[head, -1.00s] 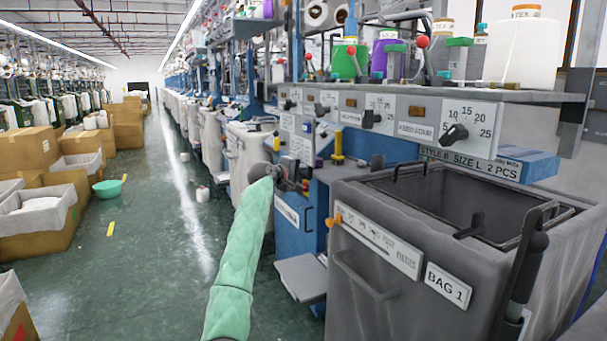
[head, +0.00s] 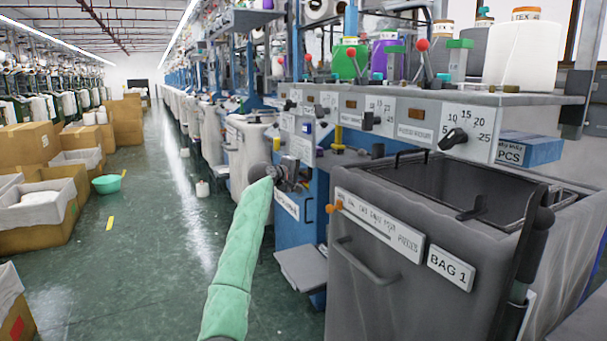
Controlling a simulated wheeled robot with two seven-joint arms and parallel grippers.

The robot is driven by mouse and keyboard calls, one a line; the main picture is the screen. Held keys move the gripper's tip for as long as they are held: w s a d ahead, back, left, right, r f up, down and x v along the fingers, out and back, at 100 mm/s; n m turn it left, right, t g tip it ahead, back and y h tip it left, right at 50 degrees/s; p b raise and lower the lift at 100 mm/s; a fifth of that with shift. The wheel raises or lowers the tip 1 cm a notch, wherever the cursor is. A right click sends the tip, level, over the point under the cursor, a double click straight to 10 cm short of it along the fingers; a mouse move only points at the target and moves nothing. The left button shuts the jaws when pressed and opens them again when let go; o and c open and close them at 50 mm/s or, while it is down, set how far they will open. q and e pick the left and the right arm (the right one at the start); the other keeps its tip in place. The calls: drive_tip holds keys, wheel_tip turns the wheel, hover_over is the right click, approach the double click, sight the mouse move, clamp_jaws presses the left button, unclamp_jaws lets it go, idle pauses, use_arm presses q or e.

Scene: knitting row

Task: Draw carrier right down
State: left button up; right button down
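I cannot tell which part is the carrier. Red-topped levers (head: 422,46) stand on the grey shelf of the knitting machine, above its dial panel (head: 466,134). My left arm, in a pale green quilted sleeve, rises from the bottom. Its dark end, my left gripper (head: 288,178), is beside the blue machine base (head: 292,228), left of the grey bag. The fingers are small and overlap dark machine parts, so their opening and any contact are unclear. I cannot make out my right gripper.
A grey bag (head: 372,285) labelled BAG 1 fills the right foreground, with a dark upright (head: 522,265) before it. A grey step (head: 300,268) juts out low. Yarn cones (head: 525,52) stand on the shelf. The green aisle floor (head: 150,235) is open at left.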

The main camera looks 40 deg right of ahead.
drive_tip(key=shift+f+b, duration=0.4)
drive_tip(key=shift+f, duration=0.75)
drive_tip(key=c, duration=1.4)
unclamp_jaws()
drive_tip(key=shift+a+r, duration=0.1)
drive_tip(key=shift+r, duration=0.15)
drive_tip(key=v, duration=0.7)
drive_tip(key=shift+a, duration=0.3)
